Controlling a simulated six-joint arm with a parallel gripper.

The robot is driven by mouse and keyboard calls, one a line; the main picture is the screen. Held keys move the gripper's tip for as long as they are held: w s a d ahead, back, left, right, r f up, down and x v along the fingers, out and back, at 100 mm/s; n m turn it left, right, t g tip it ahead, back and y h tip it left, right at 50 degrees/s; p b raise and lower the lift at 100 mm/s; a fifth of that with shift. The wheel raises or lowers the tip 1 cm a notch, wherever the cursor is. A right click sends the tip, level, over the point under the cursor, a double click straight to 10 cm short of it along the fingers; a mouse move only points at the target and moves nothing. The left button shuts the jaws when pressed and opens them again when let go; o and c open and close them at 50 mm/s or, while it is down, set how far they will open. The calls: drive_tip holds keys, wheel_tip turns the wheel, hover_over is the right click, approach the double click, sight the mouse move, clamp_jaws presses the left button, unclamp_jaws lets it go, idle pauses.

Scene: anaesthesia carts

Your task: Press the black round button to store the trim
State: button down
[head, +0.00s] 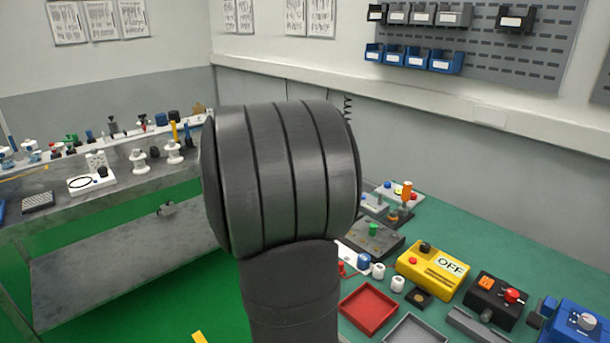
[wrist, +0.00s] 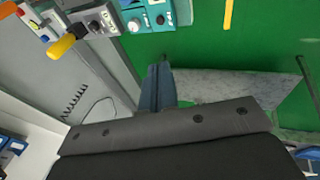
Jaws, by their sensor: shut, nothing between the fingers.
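My gripper (wrist: 160,69) is shut and empty in the wrist view, its two fingers together in front of the green floor. In the head view my own dark arm fills the middle and hides the gripper. I cannot tell for sure which part is the black round button for the trim. Above the fingers in the wrist view are teal boxes (wrist: 150,17) with small round knobs or buttons, too small to read. The fingers are apart from them. In the head view a yellow box (head: 433,268) marked OFF carries a black round knob or button (head: 425,247) and a red one.
A grey box with a yellow handle (wrist: 62,46) stands beside the teal boxes. On the green bench are a red tray (head: 368,309), a grey tray (head: 415,331), a black box with a red knob (head: 496,300) and a blue box (head: 577,325). A grey bench (head: 120,195) stands left.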

drive_tip(key=w+d+f+m+t+y, duration=0.1)
drive_tip(key=w+d+f+m+y, duration=0.2)
drive_tip(key=w+f+m+y, duration=0.5)
wheel_tip(320, 180, down, 3)
drive_tip(key=shift+w+d, duration=0.25)
drive_tip(key=shift+w, duration=0.3)
drive_tip(key=shift+f, duration=0.1)
drive_tip(key=shift+f, duration=4.35)
drive_tip(key=shift+f, duration=0.4)
